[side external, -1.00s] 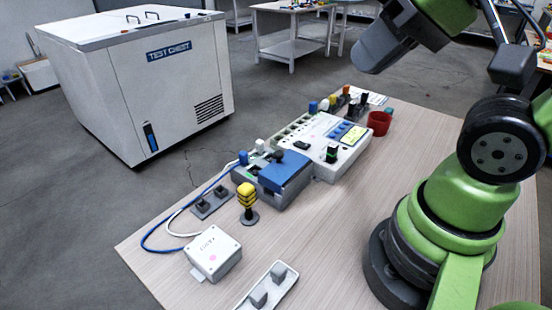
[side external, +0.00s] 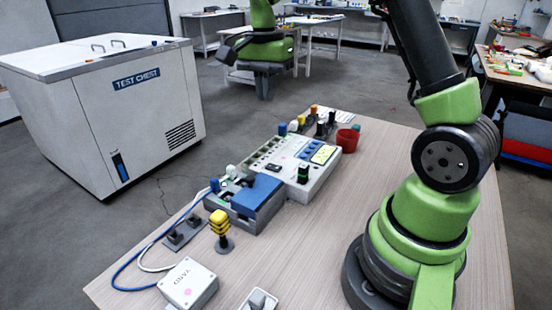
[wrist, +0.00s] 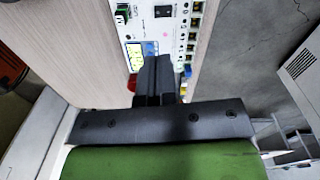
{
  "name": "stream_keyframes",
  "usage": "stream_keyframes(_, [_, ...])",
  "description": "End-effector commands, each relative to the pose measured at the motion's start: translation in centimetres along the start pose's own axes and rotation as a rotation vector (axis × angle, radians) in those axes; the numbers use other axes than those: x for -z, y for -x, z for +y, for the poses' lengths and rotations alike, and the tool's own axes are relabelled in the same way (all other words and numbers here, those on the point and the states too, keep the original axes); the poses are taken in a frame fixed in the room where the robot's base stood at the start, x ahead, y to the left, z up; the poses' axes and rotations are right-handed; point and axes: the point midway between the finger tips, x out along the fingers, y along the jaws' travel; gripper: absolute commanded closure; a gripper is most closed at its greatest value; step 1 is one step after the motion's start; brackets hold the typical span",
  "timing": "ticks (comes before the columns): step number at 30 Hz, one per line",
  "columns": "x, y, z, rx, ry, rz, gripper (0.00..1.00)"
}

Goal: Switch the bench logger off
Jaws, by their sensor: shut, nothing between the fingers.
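The bench logger seems to be the white instrument box (side external: 321,171) on the wooden bench. It has a lit yellow-green display (side external: 322,154) and blue buttons (side external: 308,150). A small black rocker-like part (side external: 275,167) sits on its top; it also shows near the top of the wrist view (wrist: 163,12). Its position cannot be read. My gripper (side external: 265,97) hangs well above the box, pointing down. In the wrist view its fingers (wrist: 155,62) are shut and empty. They cover part of the panel beside the display and buttons.
A red cup (side external: 347,140) stands at the box's far end. A blue-topped grey unit (side external: 257,193), a yellow knob on a post (side external: 220,226) and a white box (side external: 187,284) stand nearer. Cables run along the left edge.

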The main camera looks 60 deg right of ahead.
Motion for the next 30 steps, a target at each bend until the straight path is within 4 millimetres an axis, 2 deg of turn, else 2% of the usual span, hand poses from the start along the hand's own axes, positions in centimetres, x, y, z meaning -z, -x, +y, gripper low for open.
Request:
stream_keyframes(1, [0.8,-1.1,-0.3,-0.027,-0.041,-0.005,1.0])
stream_keyframes(6, [2.2,-3.1,-0.7,-0.081,-0.131,-0.01,1.0])
stream_keyframes(23, [2.5,-4.3,-0.7,-0.096,-0.153,-0.011,1.0])
stream_keyframes(26, [2.5,-5.6,-0.5,-0.099,-0.152,-0.013,1.0])
stream_keyframes(30, [2.4,-8.4,-0.2,-0.101,-0.153,-0.013,1.0])
